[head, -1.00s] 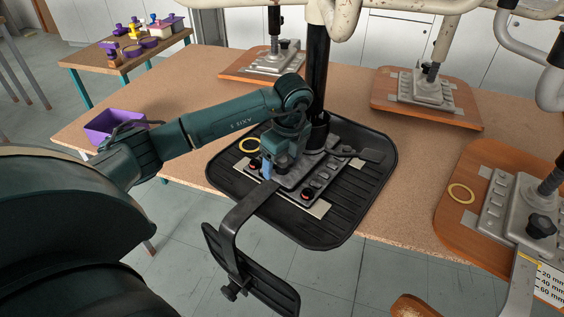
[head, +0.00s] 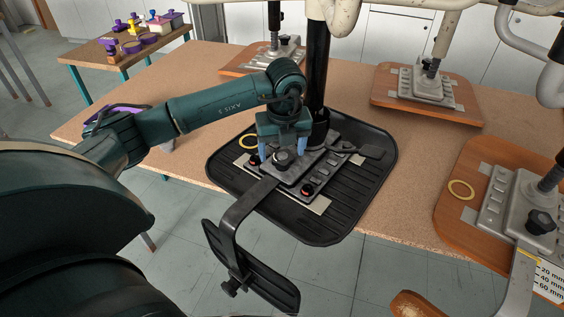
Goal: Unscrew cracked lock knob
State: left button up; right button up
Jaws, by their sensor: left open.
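The black chair base plate (head: 345,205) lies upturned on the table with a grey mechanism (head: 322,168) on it. A dark lock knob (head: 283,161) stands on the mechanism, near the root of a bent black bracket (head: 240,215). Any crack in it is too small to tell. My left gripper (head: 284,149) points down over this knob, with its two blue fingertips apart on either side of it. It is open; whether the fingers touch the knob I cannot tell. My right gripper is not in view.
Two smaller red-marked knobs (head: 308,190) flank the lock knob. A black post (head: 318,75) rises just behind my gripper. Wooden chair bases (head: 425,95) stand behind and right. My arm mostly hides a purple bin (head: 98,112) at left.

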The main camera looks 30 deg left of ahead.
pick_arm(q)
jog(key=m+b, duration=0.1)
jog(key=m, duration=0.2)
jog(key=shift+f, duration=0.15)
jog(key=m, duration=0.2)
jog(key=shift+m+t+h, duration=0.3)
jog(key=shift+m, duration=0.1)
jog(key=m+b, duration=0.1)
jog(key=m, duration=0.2)
jog(key=shift+h, duration=0.3)
jog(key=m+b, duration=0.1)
jog(key=m, duration=0.3)
jog(key=shift+h, duration=0.3)
jog(key=m, duration=0.5)
jog(key=shift+h+b, duration=0.3)
jog(key=shift+b, duration=0.1)
